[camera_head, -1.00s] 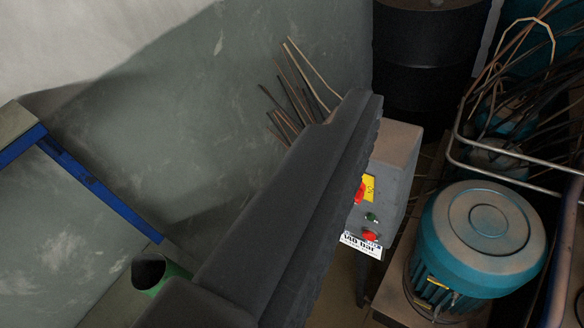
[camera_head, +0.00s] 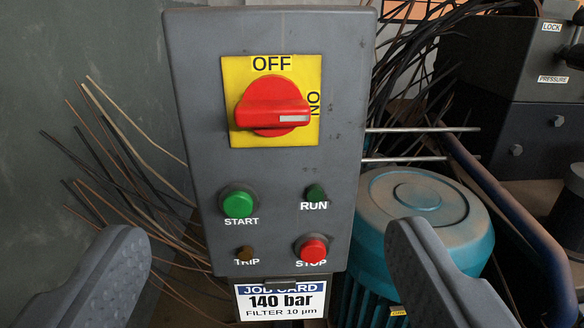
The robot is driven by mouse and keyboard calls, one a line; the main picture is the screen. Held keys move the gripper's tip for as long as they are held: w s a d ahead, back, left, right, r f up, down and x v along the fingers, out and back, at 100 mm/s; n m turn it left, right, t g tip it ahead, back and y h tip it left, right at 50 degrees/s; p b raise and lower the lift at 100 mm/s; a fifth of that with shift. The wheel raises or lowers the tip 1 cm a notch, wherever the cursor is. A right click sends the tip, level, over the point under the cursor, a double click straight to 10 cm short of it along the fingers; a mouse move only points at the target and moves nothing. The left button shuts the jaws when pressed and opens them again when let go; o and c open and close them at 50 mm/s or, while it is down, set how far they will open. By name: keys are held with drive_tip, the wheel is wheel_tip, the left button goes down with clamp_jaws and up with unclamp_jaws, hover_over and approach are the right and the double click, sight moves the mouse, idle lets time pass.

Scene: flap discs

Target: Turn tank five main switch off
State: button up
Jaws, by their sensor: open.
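A red rotary switch (camera_head: 272,105) sits on a yellow plate (camera_head: 240,72) at the top of a grey control box (camera_head: 185,120). The plate is marked OFF at the top and ON at the right. The knob's bar lies nearly level, with its white mark at the right end, on the ON side. No tank number shows on the box. My gripper (camera_head: 265,255) is open, one dark finger at lower left and one at lower right. Its fingers are apart and empty, below the switch in the picture, and do not appear to touch the box.
Below the switch are a green START button (camera_head: 238,204), a red STOP button (camera_head: 312,249), a RUN lamp (camera_head: 316,193) and a TRIP lamp (camera_head: 244,253). A job card (camera_head: 281,299) hangs underneath. Thin rods (camera_head: 120,160) stick out left; a teal motor (camera_head: 425,205) stands right.

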sight(273, 121)
drive_tip(key=w, duration=1.3)
drive_tip(key=shift+w+d, duration=0.25)
drive_tip(key=shift+w, duration=0.1)
drive_tip(key=c, duration=1)
